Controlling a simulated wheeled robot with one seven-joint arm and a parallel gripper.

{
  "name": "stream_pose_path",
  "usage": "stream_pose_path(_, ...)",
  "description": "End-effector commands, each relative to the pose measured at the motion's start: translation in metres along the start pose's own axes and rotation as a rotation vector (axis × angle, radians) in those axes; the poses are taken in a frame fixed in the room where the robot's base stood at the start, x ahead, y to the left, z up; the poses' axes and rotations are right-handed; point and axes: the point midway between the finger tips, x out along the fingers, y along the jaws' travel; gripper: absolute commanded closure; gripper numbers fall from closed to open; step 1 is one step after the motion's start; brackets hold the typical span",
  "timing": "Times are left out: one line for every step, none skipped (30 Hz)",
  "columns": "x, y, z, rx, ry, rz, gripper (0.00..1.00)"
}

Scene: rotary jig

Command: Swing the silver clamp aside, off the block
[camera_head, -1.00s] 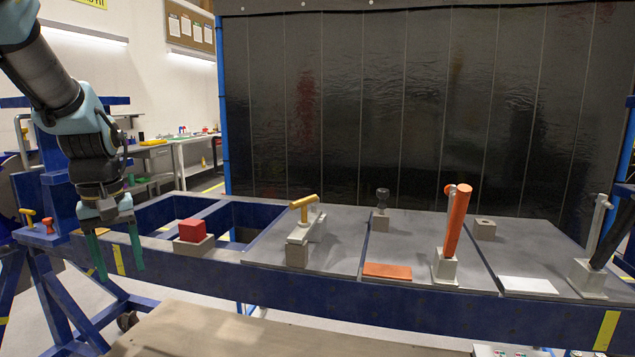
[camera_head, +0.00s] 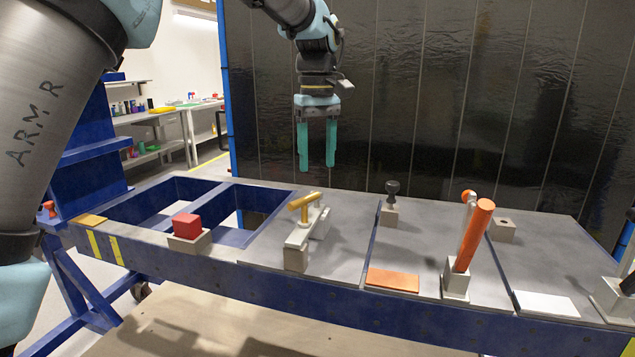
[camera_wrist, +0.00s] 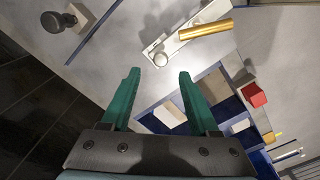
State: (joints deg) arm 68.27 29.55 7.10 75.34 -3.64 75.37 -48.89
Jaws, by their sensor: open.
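The silver clamp (camera_head: 301,236) is a pale bar on grey supports on the bench, with a yellow handle (camera_head: 304,201) on top. In the wrist view the clamp bar (camera_wrist: 196,30) runs diagonally at the top, with a round knob at its near end and the yellow handle (camera_wrist: 205,29) beside it. A grey block (camera_head: 321,224) shows partly behind the bar; I cannot tell whether the bar touches it. My gripper (camera_head: 316,166) points down, open and empty, above and apart from the clamp. Its green fingers (camera_wrist: 159,75) frame empty space.
A red block (camera_head: 187,226) sits on a grey base left of the clamp. A dark knob on a block (camera_head: 391,204) stands behind right. An orange lever (camera_head: 474,235) stands further right. Orange (camera_head: 392,280) and white (camera_head: 546,304) plates lie flat. Open blue frame bays (camera_head: 165,199) are left.

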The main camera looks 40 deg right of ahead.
Motion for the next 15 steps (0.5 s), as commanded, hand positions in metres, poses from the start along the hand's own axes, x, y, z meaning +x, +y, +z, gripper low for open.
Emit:
stream_pose_path(0.009,-0.001,0.001,0.0,-0.003,-0.004,0.39)
stream_pose_path(0.015,-0.001,0.001,0.0,-0.002,-0.004,0.39)
stream_pose_path(0.022,-0.001,0.001,0.001,-0.003,-0.004,0.39)
stream_pose_path(0.028,-0.001,0.001,0.001,-0.003,-0.004,0.39)
stream_pose_path(0.033,-0.001,0.0,0.001,-0.002,-0.003,0.39)
stream_pose_path(0.039,-0.001,0.001,0.001,-0.002,-0.004,0.39)
stream_pose_path(0.043,-0.001,0.0,0.001,-0.001,-0.003,0.39)
stream_pose_path(0.047,-0.001,0.0,0.001,-0.001,-0.002,0.39)
stream_pose_path(0.052,-0.001,0.0,0.001,-0.001,-0.002,0.39)
stream_pose_path(0.055,-0.001,0.0,0.001,-0.001,-0.002,0.39)
stream_pose_path(0.058,-0.001,0.0,0.001,-0.001,-0.002,0.39)
stream_pose_path(0.06,-0.001,0.0,0.001,0.0,-0.001,0.39)
stream_pose_path(0.062,-0.001,0.0,0.001,0.0,-0.001,0.39)
stream_pose_path(0.064,-0.001,0.0,0.001,0.0,0.0,0.39)
stream_pose_path(0.065,-0.001,0.0,0.001,0.0,0.0,0.39)
